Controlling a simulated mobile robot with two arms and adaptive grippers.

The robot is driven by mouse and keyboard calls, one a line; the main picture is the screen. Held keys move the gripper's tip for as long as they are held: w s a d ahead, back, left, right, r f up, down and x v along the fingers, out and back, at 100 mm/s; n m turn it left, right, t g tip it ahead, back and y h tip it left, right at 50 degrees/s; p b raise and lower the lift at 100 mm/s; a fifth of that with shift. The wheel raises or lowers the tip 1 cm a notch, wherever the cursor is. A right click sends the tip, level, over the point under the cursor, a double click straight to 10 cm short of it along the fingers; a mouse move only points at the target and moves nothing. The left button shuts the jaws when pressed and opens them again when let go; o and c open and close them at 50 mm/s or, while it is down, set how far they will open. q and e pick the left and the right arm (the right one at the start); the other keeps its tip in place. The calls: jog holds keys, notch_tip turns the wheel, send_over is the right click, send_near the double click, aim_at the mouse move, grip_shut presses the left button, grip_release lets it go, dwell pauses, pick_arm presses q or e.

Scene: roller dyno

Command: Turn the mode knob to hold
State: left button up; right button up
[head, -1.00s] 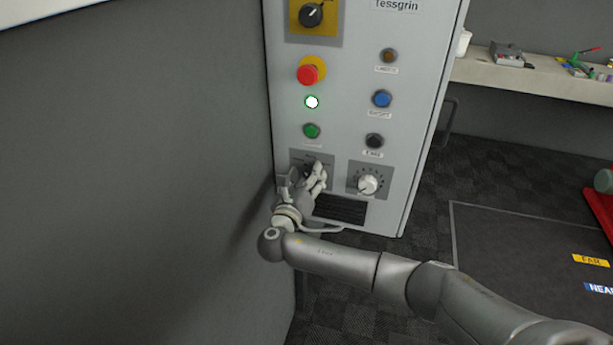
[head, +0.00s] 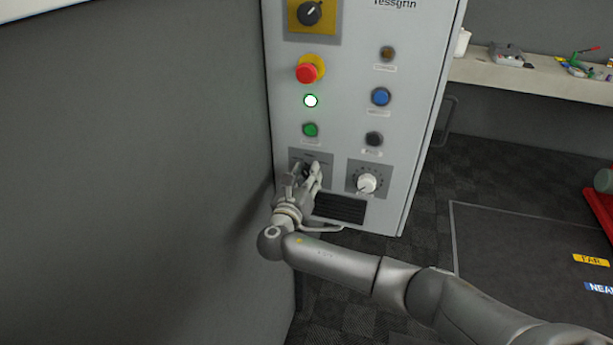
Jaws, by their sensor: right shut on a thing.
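My right gripper (head: 308,174) is at the lower left grey plate (head: 298,157) on the front of the control cabinet (head: 345,120). Its fingers are shut on the dark mode knob (head: 305,168), which they mostly hide. The knob's pointer and most of the plate's lettering are covered or too small to read, so its setting cannot be told. My left gripper is not in view.
A white dial (head: 366,183) sits close right of the gripper. Above are a green button (head: 311,130), a lit white lamp (head: 311,101), a red emergency button (head: 306,72) and a black rotary switch (head: 309,13). A grey wall (head: 140,180) stands close left.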

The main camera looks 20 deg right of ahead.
jog(key=m, duration=0.1)
jog(key=m+b, duration=0.1)
jog(key=m, duration=0.2)
jog(key=shift+a+f+b, duration=0.15)
jog(key=shift+f+b, duration=0.15)
jog(key=shift+b, duration=0.1)
jog(key=m+b, duration=0.2)
jog(key=m, duration=0.2)
jog(key=m+b, duration=0.4)
jog(key=m, duration=0.1)
jog(key=shift+r+m+b, duration=0.15)
jog(key=shift+m+b, duration=0.95)
jog(key=shift+m, duration=0.3)
jog(key=shift+r, duration=0.1)
jog(key=o, duration=1)
jog(key=shift+w+a, duration=0.1)
jog(key=shift+w, duration=0.05)
